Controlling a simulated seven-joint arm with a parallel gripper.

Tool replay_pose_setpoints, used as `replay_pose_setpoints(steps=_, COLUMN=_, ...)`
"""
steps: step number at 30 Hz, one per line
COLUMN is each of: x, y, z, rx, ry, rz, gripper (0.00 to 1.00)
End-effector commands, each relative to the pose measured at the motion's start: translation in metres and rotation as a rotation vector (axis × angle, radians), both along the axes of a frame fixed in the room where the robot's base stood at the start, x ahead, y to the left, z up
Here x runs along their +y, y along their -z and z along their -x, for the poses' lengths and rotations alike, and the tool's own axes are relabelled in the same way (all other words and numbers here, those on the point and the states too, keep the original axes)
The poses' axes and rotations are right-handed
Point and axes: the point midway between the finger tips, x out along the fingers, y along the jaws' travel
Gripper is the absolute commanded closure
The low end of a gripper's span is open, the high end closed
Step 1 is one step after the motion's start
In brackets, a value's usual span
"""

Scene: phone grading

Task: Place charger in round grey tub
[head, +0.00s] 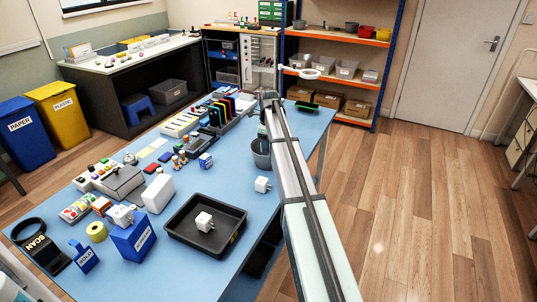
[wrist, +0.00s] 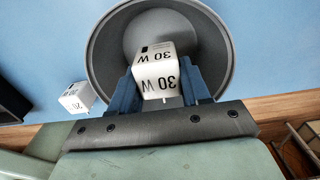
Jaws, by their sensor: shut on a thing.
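My gripper (wrist: 164,82) has blue fingers shut on a white charger (wrist: 158,72) marked 30 W. In the wrist view the held charger is over the opening of the round grey tub (wrist: 103,60). The tub's interior around the charger looks empty; the part behind the charger and fingers is hidden. In the head view the tub (head: 260,158) stands near the right edge of the blue table, partly behind my arm. The fingers and held charger are not clear there.
Another white charger (head: 262,184), marked 20 W in the wrist view (wrist: 78,97), lies in front of the tub. A black tray (head: 176,240) holds a white charger (head: 204,221). A blue box (head: 134,240) and upright coloured dividers (head: 222,110) stand leftward. The table edge is close on the right.

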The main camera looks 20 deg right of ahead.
Motion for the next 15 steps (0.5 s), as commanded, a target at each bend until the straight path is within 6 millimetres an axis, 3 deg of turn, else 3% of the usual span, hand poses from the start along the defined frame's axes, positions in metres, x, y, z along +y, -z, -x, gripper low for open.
replay_pose_setpoints(steps=15, x=0.0, y=0.047, z=0.0, rx=-0.001, ry=0.0, rz=0.001, gripper=0.85)
